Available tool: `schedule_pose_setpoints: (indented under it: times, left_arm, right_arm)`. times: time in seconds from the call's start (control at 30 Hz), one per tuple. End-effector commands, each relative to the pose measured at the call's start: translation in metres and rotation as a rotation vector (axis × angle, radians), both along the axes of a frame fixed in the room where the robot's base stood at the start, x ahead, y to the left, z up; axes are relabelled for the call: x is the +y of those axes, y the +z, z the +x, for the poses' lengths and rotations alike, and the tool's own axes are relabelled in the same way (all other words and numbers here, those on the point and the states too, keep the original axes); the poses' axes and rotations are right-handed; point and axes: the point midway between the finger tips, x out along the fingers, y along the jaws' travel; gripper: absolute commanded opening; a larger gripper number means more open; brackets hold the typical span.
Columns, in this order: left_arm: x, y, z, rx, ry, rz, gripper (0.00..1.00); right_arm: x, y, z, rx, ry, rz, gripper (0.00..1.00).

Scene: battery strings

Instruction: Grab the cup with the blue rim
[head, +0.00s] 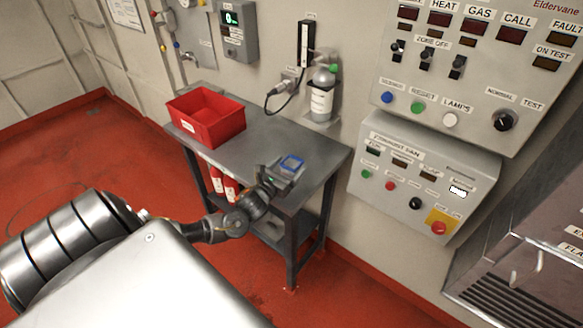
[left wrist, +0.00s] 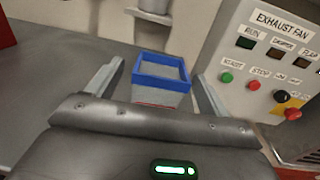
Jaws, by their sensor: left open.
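The cup with the blue rim (head: 291,163) stands on the grey metal table (head: 262,135), near its right end. In the left wrist view the cup (left wrist: 161,74) has a square blue rim and pale sides, and its lower part is hidden behind my gripper body. My left gripper (head: 287,168) is at the cup. In the left wrist view its two fingers (left wrist: 158,88) are open, one on each side of the cup, with visible gaps. My right gripper is not in view.
A red bin (head: 207,118) sits at the table's left. A bottle in a wall holder (head: 321,95) is behind the table. The exhaust fan panel (head: 420,178) is on the wall to the right. Red cylinders (head: 223,184) stand below the tabletop.

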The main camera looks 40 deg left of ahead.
Motion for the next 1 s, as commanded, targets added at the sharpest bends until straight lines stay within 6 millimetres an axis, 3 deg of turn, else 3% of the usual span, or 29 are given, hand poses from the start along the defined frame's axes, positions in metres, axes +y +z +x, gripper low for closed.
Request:
schedule_pose_setpoints:
  times: [0.2,0.43,0.8,1.0]
  left_arm:
    - [0.002,0.000,0.022,0.001,0.000,-0.001,0.80]
    - [0.002,0.000,0.024,0.000,-0.001,-0.001,0.80]
    - [0.002,0.000,0.023,0.000,-0.001,0.000,0.33]
    - [0.002,0.000,0.023,0.000,-0.001,0.000,0.32]
  right_arm:
    - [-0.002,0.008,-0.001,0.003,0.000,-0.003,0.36]
    - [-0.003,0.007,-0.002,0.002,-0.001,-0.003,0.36]
    - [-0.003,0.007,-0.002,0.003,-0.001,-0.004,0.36]
    - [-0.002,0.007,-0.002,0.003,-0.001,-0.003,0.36]
